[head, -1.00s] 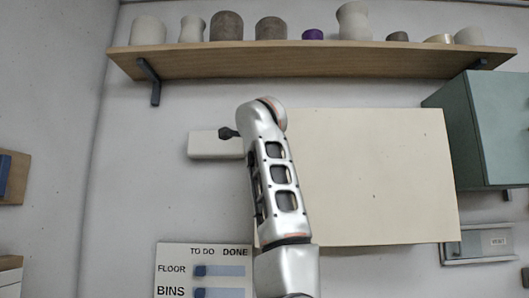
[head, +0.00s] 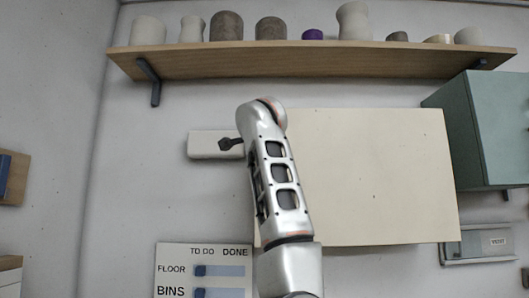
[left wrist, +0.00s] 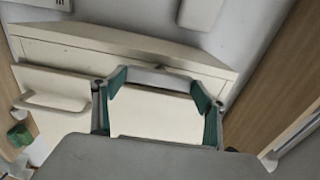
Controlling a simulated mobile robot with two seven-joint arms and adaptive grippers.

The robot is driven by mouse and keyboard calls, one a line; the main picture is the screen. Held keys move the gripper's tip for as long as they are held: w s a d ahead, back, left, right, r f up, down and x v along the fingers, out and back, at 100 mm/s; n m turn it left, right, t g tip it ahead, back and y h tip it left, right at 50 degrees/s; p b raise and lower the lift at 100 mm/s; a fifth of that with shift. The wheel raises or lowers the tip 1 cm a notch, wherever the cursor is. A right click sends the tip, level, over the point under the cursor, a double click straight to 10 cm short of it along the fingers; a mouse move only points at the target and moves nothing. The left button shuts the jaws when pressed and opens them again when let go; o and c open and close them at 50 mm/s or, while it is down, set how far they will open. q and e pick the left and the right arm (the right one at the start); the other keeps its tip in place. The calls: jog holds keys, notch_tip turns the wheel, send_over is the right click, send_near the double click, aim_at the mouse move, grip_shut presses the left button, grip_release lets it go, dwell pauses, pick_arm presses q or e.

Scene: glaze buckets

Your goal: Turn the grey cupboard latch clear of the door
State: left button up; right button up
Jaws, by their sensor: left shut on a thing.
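The cream cupboard (head: 370,180) is on the wall in the head view, and my left arm crosses its left part. In the left wrist view its front (left wrist: 65,75) has a pale handle (left wrist: 55,102) at the left. My left gripper (left wrist: 160,84) is over the cupboard. Its teal-padded fingers stand apart, shut on the grey latch (left wrist: 156,76), a strip spanning between them. The latch's pivot and its exact angle to the door are hard to make out. My arm hides the grip in the head view. My right gripper is not in view.
A wooden shelf (head: 300,60) with several pots runs above the cupboard. A pale block (head: 203,145) is on the wall at its left. A TO DO / DONE board (head: 175,255) is below left. A green cabinet (head: 495,130) is close at the right.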

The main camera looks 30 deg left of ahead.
pick_arm(q)
jog(key=o, duration=1.1)
notch_tip(320, 180, up, 10)
jog(key=shift+s+f, duration=0.1)
dwell(0.6)
